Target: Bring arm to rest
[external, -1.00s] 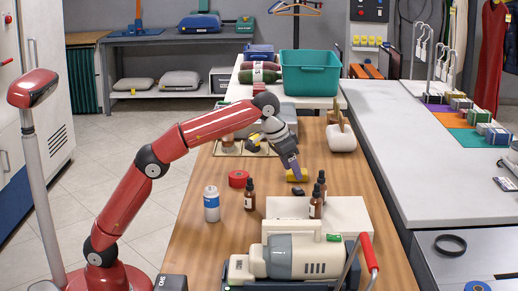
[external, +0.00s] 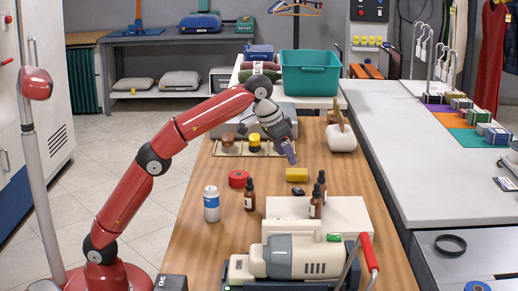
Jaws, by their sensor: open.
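My red arm reaches from the lower left over the wooden table (external: 190,243). My gripper (external: 291,160) hangs above the table, tilted down to the right, and its jaws are open. Nothing shows between the fingers, though they are small in the picture. A yellow block (external: 297,175) lies on the table just below the fingertips, apart from them. A tray (external: 229,151) with small jars, one with a yellow lid (external: 254,141), stands behind and to the left of my gripper.
A red tape roll (external: 238,179), a white bottle (external: 212,204) and brown dropper bottles (external: 249,195) stand nearer the front. A white box (external: 345,213) and a beige machine (external: 292,257) fill the front. A white roll (external: 341,138) lies behind right. The left table edge is mostly clear.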

